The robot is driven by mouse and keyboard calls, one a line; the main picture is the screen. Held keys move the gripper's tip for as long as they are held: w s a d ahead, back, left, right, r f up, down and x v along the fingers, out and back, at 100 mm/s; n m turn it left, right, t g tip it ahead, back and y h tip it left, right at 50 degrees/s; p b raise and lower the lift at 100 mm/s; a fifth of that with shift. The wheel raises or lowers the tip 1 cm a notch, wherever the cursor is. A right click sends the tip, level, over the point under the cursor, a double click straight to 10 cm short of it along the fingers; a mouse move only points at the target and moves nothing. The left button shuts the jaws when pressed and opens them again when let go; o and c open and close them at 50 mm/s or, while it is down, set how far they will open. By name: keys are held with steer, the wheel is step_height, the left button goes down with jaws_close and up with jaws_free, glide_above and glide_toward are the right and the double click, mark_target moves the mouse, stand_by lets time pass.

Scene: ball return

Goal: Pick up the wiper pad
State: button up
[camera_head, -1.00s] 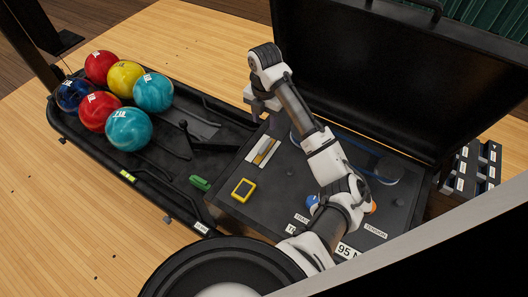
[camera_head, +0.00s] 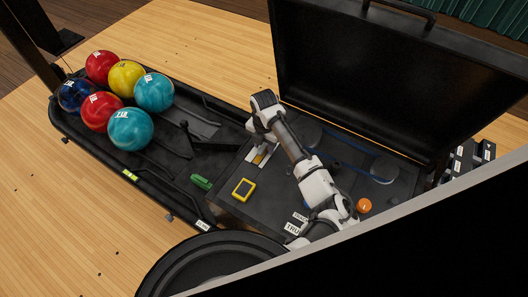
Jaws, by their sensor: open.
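No part is clearly marked as the wiper pad. A white-framed slot with a yellow strip (camera_head: 259,158) lies on top of the dark machine box and may hold it. A small green block (camera_head: 201,182) lies on the black ball rack's edge. A yellow-framed dark square (camera_head: 244,189) sits on the box's front left. My gripper (camera_head: 262,143) is open and points down close above the far end of the white-framed slot. Its fingers are small and partly hidden by my arm, so I cannot tell whether they touch anything.
Several bowling balls (camera_head: 130,128) sit at the left end of the black rack (camera_head: 180,205). The box's raised lid (camera_head: 400,85) stands behind my arm. An orange knob (camera_head: 364,205) and a blue belt around round pulleys (camera_head: 384,169) are on the box's right.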

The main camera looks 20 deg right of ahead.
jaws_close()
stand_by(0.5)
